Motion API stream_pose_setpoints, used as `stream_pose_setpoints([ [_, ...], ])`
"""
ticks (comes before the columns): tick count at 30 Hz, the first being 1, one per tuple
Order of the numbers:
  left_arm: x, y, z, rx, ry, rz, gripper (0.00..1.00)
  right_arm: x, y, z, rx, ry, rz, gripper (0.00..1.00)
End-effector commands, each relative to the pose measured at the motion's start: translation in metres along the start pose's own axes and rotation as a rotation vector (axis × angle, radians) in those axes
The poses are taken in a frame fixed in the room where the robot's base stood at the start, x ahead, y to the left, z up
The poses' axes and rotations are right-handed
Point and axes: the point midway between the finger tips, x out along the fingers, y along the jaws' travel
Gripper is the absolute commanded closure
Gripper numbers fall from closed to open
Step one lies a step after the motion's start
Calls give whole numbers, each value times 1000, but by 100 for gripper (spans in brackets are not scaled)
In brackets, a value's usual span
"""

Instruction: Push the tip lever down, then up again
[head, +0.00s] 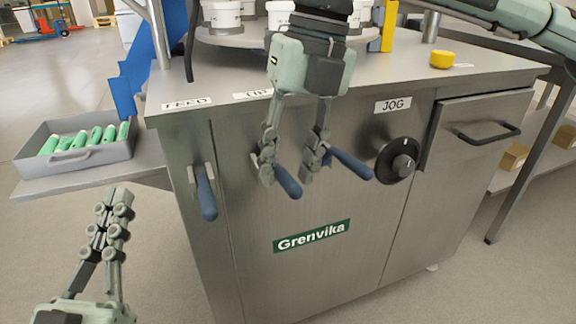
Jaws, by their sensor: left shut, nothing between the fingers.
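The machine front has several blue-handled levers. The middle lever (288,183), below a partly hidden label (253,94) that I take for the tip label, slants down to the right. My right gripper (292,170) comes from above with its fingers apart. Its left finger overlaps the root of this lever, and I cannot tell whether they touch. Its right finger overlaps the root of another blue lever (352,166), whose label is hidden behind the gripper. My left gripper (119,208) is shut and empty at the lower left, apart from the machine.
The feed lever (206,196) hangs at the left of the front. A jog knob (402,165) and a drawer handle (490,133) are to the right. A grey tray (75,161) of green tubes sits on the left shelf. A yellow button (442,59) is on top.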

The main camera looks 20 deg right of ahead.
Motion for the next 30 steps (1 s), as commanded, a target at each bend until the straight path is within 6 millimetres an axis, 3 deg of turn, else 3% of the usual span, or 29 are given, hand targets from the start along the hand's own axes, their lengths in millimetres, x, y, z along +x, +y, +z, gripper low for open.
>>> stream_pose_setpoints([
  [9, 0, 0, -2, 1, 10, 0, 100, 4, 0, 0, -1, 1, 1, 63],
  [18, 0, 0, -1, 0, 9, 0, 100, 4, 0, 0, -1, 1, 0, 99],
  [30, 0, 0, -1, 0, 10, 0, 100, 4, 0, 0, -1, -1, 0, 100],
])
